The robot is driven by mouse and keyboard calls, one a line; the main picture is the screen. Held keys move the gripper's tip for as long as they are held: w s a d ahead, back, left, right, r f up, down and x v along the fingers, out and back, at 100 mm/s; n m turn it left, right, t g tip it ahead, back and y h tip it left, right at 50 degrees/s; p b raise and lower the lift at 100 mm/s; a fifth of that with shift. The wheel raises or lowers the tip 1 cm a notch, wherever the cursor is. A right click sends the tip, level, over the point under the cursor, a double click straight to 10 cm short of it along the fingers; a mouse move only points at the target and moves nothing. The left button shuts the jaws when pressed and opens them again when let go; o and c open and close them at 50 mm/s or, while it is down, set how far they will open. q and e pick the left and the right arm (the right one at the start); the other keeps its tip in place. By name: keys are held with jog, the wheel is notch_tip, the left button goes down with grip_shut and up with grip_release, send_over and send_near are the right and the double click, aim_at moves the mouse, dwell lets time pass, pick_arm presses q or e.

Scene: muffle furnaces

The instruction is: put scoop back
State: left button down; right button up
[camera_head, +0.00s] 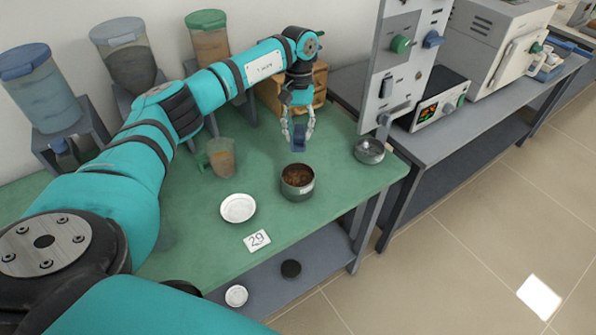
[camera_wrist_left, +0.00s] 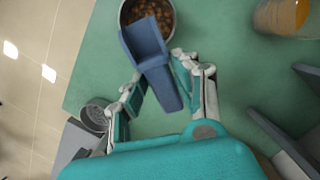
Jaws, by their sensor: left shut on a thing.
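My left gripper (camera_head: 298,128) is shut on a blue scoop (camera_head: 299,144) and holds it over the green table. In the left wrist view the scoop (camera_wrist_left: 146,40) sits between the two fingers of the gripper (camera_wrist_left: 157,88), its wide end toward a round metal pot. That pot (camera_head: 297,190) holds brown granules and stands in front of the gripper; it also shows in the left wrist view (camera_wrist_left: 123,18). The scoop's wide end overlaps the pot's rim in that view; I cannot tell if they touch. My right gripper is out of view.
A wooden box (camera_head: 319,78) stands behind the gripper. A measuring cup (camera_head: 222,160) with orange-brown contents, a white dish (camera_head: 238,208), a "29" card (camera_head: 257,240) and a metal bowl (camera_head: 369,151) stand on the table. A grey panel (camera_head: 398,60) rises to the right. Several lidded dispensers line the wall.

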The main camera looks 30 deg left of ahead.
pick_arm(q)
jog(key=shift+r, duration=0.35)
jog(key=shift+d, duration=0.1)
